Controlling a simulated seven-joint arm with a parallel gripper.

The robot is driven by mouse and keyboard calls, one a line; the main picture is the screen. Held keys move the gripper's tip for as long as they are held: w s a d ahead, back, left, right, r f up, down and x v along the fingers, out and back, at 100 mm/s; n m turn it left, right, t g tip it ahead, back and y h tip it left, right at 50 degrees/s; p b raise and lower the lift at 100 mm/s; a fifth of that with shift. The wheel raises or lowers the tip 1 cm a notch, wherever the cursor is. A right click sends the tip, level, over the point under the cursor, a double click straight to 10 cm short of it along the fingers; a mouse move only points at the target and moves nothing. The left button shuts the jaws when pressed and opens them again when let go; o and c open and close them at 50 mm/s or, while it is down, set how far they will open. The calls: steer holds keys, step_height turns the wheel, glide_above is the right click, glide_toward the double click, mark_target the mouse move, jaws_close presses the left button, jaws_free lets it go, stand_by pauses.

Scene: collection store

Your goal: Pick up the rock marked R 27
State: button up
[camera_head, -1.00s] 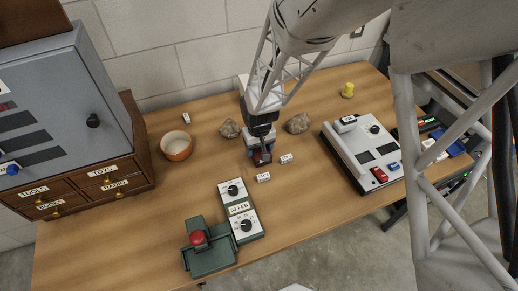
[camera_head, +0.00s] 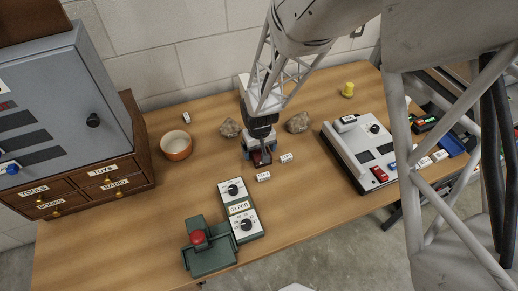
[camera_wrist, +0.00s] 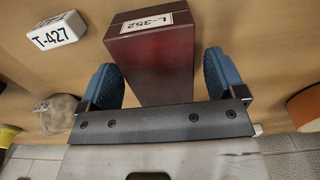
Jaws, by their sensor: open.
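Two grey-brown rocks lie at the back of the table, a left rock (camera_head: 229,128) and a right rock (camera_head: 298,122). No mark R 27 can be read on either. In the wrist view a rock (camera_wrist: 60,113) with a small white label shows at the left; its label is unreadable. My gripper (camera_head: 259,154) is between and in front of the rocks, apart from both. In the wrist view its blue fingers are open on either side of a dark red block (camera_wrist: 150,62) labelled L-352, with gaps showing beside the block.
A small white block (camera_wrist: 55,31) marked T-427 lies beside the red block. An orange bowl (camera_head: 176,146) stands left and a yellow object (camera_head: 348,90) back right. A green-grey dial box (camera_head: 240,208) is in front; a sloped console (camera_head: 365,150) stands right.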

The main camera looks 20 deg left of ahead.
steer(key=shift+r, duration=0.15)
step_height(320, 180, up, 12)
stand_by(0.7)
stand_by(0.7)
